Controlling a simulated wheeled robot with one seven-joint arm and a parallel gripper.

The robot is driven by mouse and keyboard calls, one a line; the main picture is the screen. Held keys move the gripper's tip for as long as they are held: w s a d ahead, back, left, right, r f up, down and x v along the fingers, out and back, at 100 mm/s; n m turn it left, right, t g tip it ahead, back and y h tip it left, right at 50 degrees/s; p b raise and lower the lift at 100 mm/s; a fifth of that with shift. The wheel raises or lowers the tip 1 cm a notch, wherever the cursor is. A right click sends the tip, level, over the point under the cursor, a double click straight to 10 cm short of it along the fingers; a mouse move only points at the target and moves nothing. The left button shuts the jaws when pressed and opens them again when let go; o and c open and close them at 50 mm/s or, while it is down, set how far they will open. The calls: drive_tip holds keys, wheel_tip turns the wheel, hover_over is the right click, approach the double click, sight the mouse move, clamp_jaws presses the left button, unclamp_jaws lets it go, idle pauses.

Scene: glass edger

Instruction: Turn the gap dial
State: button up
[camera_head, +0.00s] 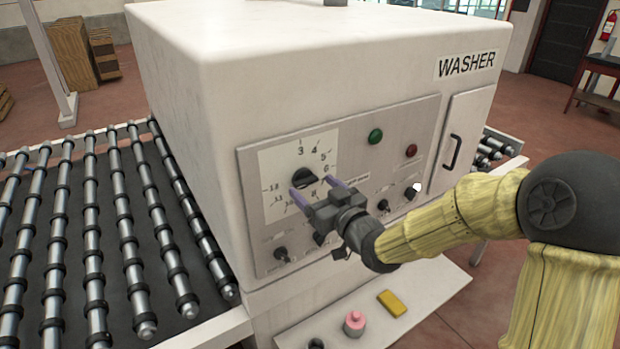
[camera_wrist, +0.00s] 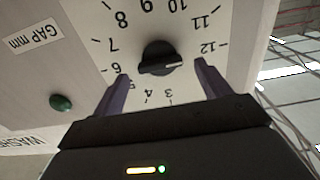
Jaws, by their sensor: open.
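The gap dial is a black knob (camera_head: 305,178) on a white numbered plate (camera_head: 272,160) on the washer's front panel. In the wrist view the knob (camera_wrist: 158,58) sits at the middle of the numbers, beside a label reading "GAP mm" (camera_wrist: 33,38). My gripper (camera_head: 317,190) is open in front of the dial. In the wrist view its two purple fingers (camera_wrist: 157,85) point toward the plate, one on each side and a little below the knob. The knob is not between the fingertips. I cannot tell whether the fingers touch the plate.
A green button (camera_head: 375,136), a red button (camera_head: 411,150) and several small knobs share the panel. A roller conveyor (camera_head: 110,230) stands at left. A handled door (camera_head: 466,140) is at right.

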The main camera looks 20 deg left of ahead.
sight(305, 180)
drive_tip(key=shift+p+x, duration=0.35)
drive_tip(key=shift+x, duration=1.05)
drive_tip(key=c, duration=1)
drive_tip(key=shift+f+b, duration=0.15)
drive_tip(key=shift+b, duration=0.45)
